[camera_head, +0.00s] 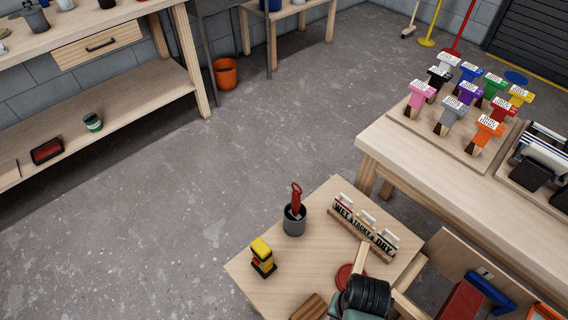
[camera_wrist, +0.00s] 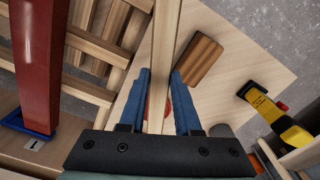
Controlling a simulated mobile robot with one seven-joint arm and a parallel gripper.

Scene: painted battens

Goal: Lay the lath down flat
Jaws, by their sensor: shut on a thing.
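The lath (camera_wrist: 164,48) is a pale, bare wood strip. In the wrist view it runs from between the blue fingers of my gripper (camera_wrist: 160,78) up past the top edge. My gripper is shut on it. In the head view a short pale length of the lath (camera_head: 361,257) shows just beyond the dark body of my gripper (camera_head: 365,295), above the small wooden table (camera_head: 260,280). My gripper hides the rest there, and I cannot tell whether the lath touches the table.
On the small table are a grey pot (camera_head: 294,222) with a red-handled tool, a yellow-and-black object (camera_head: 262,258), a WET/TACKY/DRY sign (camera_head: 362,231) and a brown block (camera_wrist: 195,62). A red batten (camera_wrist: 36,60) in a blue holder stands left in the wrist view.

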